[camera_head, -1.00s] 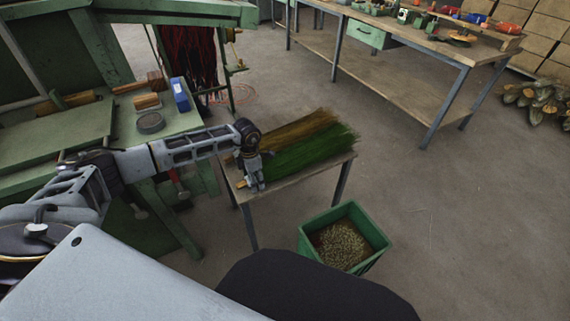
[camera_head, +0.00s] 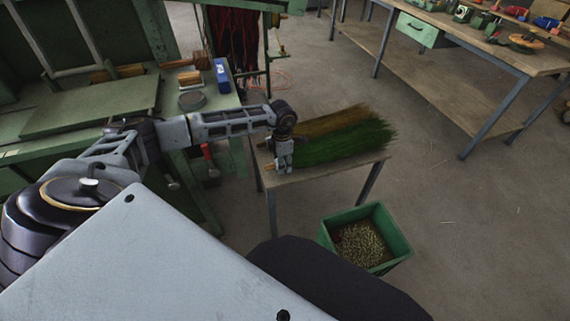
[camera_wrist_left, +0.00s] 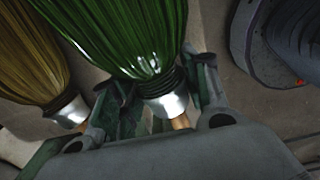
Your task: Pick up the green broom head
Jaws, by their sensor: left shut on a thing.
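The green broom head (camera_head: 345,144) lies on a small table (camera_head: 325,180), its bristles pointing right. In the left wrist view the green broom head (camera_wrist_left: 135,35) fills the top middle, with a silver ferrule and a wooden stub at its near end. My left gripper (camera_head: 284,165) is at that near end; its fingers (camera_wrist_left: 160,105) are on both sides of the ferrule, shut on it. A brown broom head (camera_head: 325,121) lies beside the green one, also seen in the left wrist view (camera_wrist_left: 28,55). My right gripper is not in view.
A green crate (camera_head: 372,215) with small bits inside stands on the floor right of the small table. A green machine bench (camera_head: 110,105) is at the left. A long workbench (camera_head: 470,55) with tools stands at the back right. Open floor lies between.

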